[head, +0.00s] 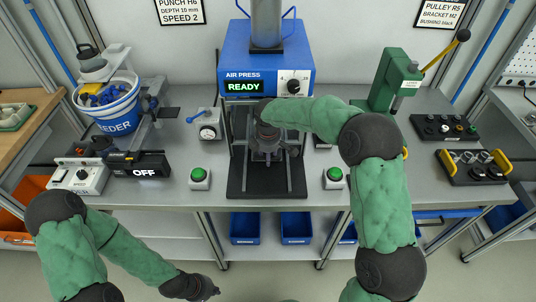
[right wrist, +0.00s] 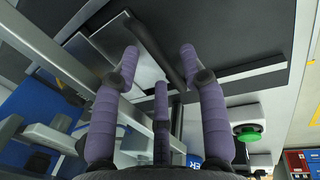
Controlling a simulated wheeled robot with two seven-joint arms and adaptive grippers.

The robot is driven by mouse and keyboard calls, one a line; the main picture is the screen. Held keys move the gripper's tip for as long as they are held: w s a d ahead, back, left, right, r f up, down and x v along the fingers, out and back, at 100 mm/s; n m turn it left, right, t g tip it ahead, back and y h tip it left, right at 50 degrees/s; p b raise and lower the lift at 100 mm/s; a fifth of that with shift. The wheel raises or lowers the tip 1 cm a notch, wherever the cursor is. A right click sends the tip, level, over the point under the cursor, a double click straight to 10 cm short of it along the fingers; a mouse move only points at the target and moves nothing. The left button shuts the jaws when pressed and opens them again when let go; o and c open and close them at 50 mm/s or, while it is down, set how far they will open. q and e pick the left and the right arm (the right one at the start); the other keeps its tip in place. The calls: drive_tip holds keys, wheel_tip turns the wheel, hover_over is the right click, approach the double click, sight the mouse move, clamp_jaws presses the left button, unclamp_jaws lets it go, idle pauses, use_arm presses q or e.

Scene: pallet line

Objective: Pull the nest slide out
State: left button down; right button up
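The air press (head: 265,65) is a blue machine with a lit READY display. Its dark base plate (head: 240,188) with pale rails lies on the bench below. My right gripper (head: 267,150) is over the rails, under the press head, and hides much of the nest area. In the right wrist view its purple fingers (right wrist: 160,55) are spread apart. A dark bar (right wrist: 152,45), which looks like the slide's handle, runs between them beside a silver plate (right wrist: 108,50); I cannot tell whether they touch. My left gripper (head: 207,289) is low, in front of the bench; its fingers are too small to read.
Green buttons (head: 198,175) (head: 334,175) flank the base plate. A feeder bucket (head: 108,105) and a box reading OFF (head: 148,167) stand at left. A green lever press (head: 392,80) and black trays (head: 443,128) (head: 474,168) stand at right. Blue bins (head: 245,228) sit below.

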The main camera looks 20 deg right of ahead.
clamp_jaws()
drive_tip(key=s+a, duration=0.3)
drive_tip(key=s, duration=0.8)
drive_tip(key=s+a, duration=0.3)
drive_tip(key=s, duration=0.9)
drive_tip(key=shift+s+a, duration=0.2)
drive_tip(key=shift+a, duration=0.15)
drive_tip(key=shift+f, duration=0.1)
drive_tip(key=shift+o, duration=0.6)
unclamp_jaws()
drive_tip(key=shift+s, duration=0.1)
wheel_tip(320, 180, up, 12)
drive_tip(key=s, duration=0.2)
drive_tip(key=shift+a, duration=0.35)
